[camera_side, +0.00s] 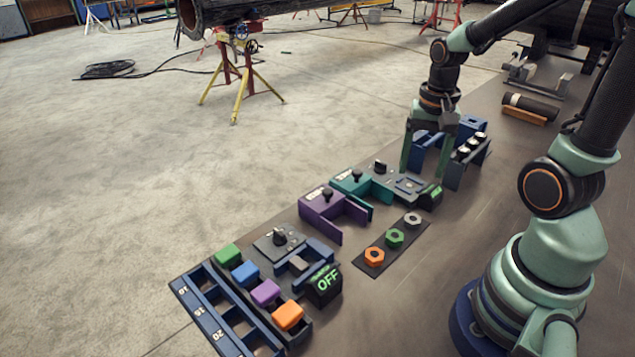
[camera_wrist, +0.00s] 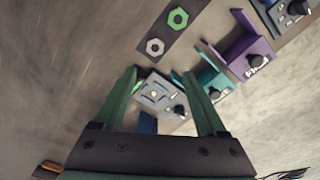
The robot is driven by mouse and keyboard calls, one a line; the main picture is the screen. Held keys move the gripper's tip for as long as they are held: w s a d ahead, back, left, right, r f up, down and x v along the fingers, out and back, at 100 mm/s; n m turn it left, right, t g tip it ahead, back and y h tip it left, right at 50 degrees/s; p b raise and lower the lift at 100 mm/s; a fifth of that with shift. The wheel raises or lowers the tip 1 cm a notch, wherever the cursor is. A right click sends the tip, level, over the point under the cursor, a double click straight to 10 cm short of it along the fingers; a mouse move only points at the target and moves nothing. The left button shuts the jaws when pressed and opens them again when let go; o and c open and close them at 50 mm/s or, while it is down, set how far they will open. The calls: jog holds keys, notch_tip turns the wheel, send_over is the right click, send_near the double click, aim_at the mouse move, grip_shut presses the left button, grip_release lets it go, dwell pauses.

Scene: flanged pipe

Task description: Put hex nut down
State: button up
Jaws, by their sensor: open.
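Three hex nuts lie in a row on a dark mat (camera_side: 408,240): an orange nut (camera_side: 374,256), a green nut (camera_side: 394,237) and a grey nut (camera_side: 413,219). My gripper (camera_side: 425,172) is open and points down beyond the grey nut, near the grey panel and the blue holder in the side view. In the wrist view, the spread fingers of my gripper (camera_wrist: 160,76) have nothing visible between them except the panel beyond. The green nut (camera_wrist: 177,18) and grey nut (camera_wrist: 155,47) lie ahead of the fingertips there. The orange nut is out of that view.
A grey panel (camera_side: 408,184) and a blue holder (camera_side: 470,126) are close to my gripper. Teal (camera_side: 352,181) and purple (camera_side: 322,203) fixtures stand left of the mat. A blue rack (camera_side: 203,310) with coloured blocks is at front left. The bench right of the mat is bare.

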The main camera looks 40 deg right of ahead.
jog(key=w+a+r+n+t, duration=0.2)
jog(key=a+r+n+t, duration=0.3)
jog(key=a+r+n, duration=0.6)
jog(key=shift+w, duration=0.25)
